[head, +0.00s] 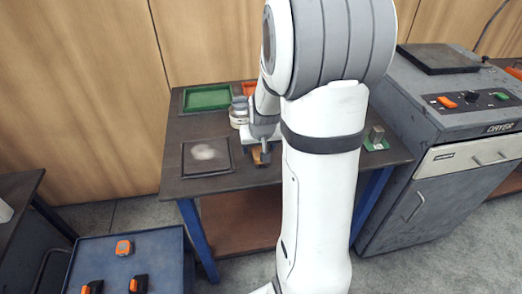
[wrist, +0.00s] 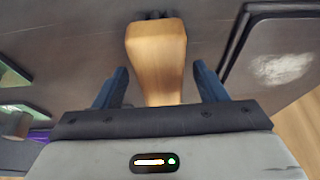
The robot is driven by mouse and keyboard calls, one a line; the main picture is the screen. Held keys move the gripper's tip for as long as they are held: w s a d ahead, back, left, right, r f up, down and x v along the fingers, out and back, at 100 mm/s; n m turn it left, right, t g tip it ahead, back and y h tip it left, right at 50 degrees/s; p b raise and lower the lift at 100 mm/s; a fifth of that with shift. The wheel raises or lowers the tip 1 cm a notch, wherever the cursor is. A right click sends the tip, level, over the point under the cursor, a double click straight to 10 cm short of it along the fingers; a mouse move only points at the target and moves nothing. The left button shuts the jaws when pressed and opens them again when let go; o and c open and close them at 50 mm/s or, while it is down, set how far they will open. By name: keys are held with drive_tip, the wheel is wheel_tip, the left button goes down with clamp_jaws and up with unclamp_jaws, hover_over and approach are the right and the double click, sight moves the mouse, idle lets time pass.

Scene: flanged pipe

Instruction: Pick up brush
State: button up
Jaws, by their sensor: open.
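The brush shows its light wooden handle (wrist: 156,62) in the wrist view, with a dark end at the top of the picture. My gripper (wrist: 160,85) is open, with one blue finger on each side of the handle and a gap on both sides. In the head view the brush (head: 257,158) is a small brown patch on the dark table, just under my gripper (head: 262,150). My arm hides much of the table around it there.
A dark tray (head: 190,171) with a pale powdery patch lies left of the brush. A green tray (head: 207,97) and round containers (head: 239,115) stand behind. A green block with a metal piece (head: 376,140) is at the right. A dryer (head: 455,150) stands beside the table.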

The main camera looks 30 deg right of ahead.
drive_tip(key=shift+f+b, duration=0.25)
drive_tip(key=shift+b, duration=0.1)
idle(0.3)
drive_tip(key=c, duration=1.1)
drive_tip(key=shift+r, duration=0.1)
drive_tip(key=shift+r+p, duration=0.5)
wheel_tip(320, 180, up, 9)
drive_tip(key=shift+r, duration=0.2)
